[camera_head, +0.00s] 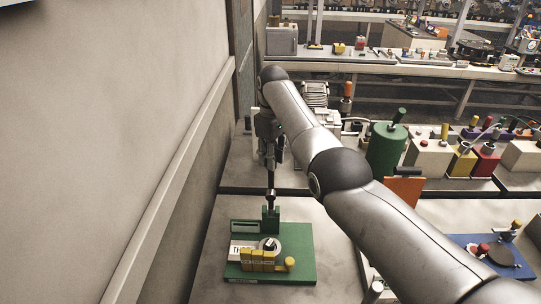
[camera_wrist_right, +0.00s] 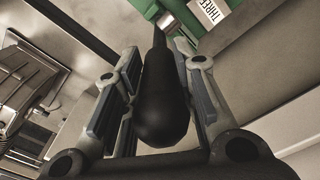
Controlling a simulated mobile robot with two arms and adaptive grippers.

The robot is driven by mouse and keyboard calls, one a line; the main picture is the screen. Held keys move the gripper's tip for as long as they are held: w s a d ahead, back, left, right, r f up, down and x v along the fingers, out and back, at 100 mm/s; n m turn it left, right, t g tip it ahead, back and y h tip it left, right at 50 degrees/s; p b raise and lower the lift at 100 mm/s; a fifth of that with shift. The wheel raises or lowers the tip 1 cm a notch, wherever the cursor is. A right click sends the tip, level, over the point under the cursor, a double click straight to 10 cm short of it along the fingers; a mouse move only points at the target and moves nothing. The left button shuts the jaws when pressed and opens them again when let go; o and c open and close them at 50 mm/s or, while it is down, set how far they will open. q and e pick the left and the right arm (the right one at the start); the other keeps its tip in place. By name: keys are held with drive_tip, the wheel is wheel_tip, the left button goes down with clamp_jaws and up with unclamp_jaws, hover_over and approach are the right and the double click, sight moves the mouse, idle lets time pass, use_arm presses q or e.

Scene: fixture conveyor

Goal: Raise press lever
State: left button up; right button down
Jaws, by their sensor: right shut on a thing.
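My right gripper (camera_head: 270,152) is above the green press fixture (camera_head: 301,262), pointing down at its lever. In the wrist view, the lever's black handle (camera_wrist_right: 160,108) lies between the two fingers, and my right gripper (camera_wrist_right: 162,75) is shut on it. The lever (camera_head: 271,198) stands nearly upright from a green block at the back of the fixture. The fixture carries a white label, a round grey part and several yellow blocks. In the wrist view its green base (camera_wrist_right: 238,22) and the label "THREE" show at the top. My left gripper is not in view.
A beige wall (camera_head: 190,150) runs close along the left. A green cylinder (camera_head: 387,150) and an orange panel (camera_head: 403,190) stand right of my arm. A blue fixture (camera_head: 490,262) sits at the lower right. My right arm covers the middle of the bench.

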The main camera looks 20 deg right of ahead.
drive_tip(key=c, duration=1.2)
unclamp_jaws()
drive_tip(key=shift+o, duration=0.3)
drive_tip(key=shift+w+d+f, duration=0.1)
drive_tip(key=shift+r, duration=3.7)
drive_tip(key=shift+d, duration=0.1)
